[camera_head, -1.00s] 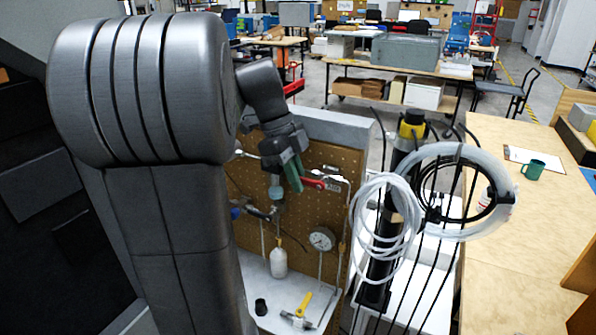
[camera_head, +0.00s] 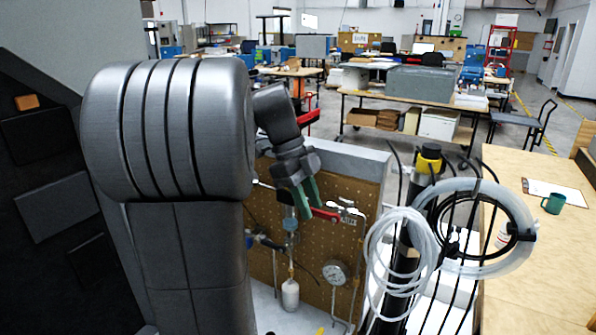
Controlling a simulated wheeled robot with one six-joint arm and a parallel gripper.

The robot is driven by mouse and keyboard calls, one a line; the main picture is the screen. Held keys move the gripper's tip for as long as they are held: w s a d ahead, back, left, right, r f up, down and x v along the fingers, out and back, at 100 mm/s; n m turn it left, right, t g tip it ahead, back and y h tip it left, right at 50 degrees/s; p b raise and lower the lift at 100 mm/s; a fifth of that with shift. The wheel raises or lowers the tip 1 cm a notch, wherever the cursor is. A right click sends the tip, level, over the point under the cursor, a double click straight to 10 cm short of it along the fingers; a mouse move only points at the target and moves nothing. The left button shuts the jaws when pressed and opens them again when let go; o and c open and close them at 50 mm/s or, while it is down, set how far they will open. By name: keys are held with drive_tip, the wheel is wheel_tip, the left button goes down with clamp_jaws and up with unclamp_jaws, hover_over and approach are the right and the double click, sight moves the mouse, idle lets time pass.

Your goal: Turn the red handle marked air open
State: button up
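The red handle (camera_head: 326,215) sits on a valve at the upper part of a brown pegboard panel, with silver fittings at its right. It lies roughly level, and any marking on it is too small to read. My gripper (camera_head: 312,206) has green fingers pointing down at the left end of the red handle. The two fingers show a gap between them. I cannot tell whether the handle's end lies between the fingertips or just behind them, or whether they touch it.
The pegboard (camera_head: 345,190) carries a gauge (camera_head: 335,272), a white bottle (camera_head: 290,295) and a blue-handled valve (camera_head: 262,240) below. Coiled clear tubing (camera_head: 400,255) and a dark post stand close at the right. A wooden table (camera_head: 535,260) is further right.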

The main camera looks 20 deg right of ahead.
drive_tip(key=v, duration=1.1)
drive_tip(key=shift+r, duration=0.35)
